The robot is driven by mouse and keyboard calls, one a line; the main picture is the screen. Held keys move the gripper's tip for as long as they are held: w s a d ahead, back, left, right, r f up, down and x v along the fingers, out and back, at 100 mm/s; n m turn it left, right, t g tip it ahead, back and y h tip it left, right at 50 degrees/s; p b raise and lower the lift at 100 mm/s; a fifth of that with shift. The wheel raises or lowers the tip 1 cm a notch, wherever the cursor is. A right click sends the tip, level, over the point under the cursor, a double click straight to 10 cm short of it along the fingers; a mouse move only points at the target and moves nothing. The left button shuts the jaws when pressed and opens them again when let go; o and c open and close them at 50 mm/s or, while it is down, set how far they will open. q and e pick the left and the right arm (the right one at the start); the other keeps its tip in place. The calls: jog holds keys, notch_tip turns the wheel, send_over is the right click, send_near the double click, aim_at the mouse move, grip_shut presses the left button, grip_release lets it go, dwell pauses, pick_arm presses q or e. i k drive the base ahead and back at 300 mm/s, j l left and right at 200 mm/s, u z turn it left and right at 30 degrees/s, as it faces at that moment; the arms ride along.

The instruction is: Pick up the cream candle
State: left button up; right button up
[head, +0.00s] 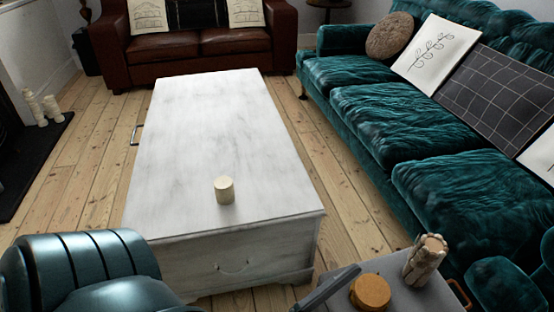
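The cream candle (224,190) is a short, pale cylinder. Neither of my grippers shows in the head view.
A teal armchair (85,270) stands at the near left, and a teal sofa (390,120) runs along the right. A side table at the near right holds a round orange-brown object (370,292) and a rough-sided pillar (424,260). Pale candles (40,108) stand at far left.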

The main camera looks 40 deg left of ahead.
aim_at(224, 189)
jog(key=u, duration=1.75)
jog(key=i+j, duration=0.5)
jog(key=j, duration=0.15)
jog(key=i+j, duration=0.55)
jog(key=j+z, duration=0.1)
jog(key=z, duration=1.3)
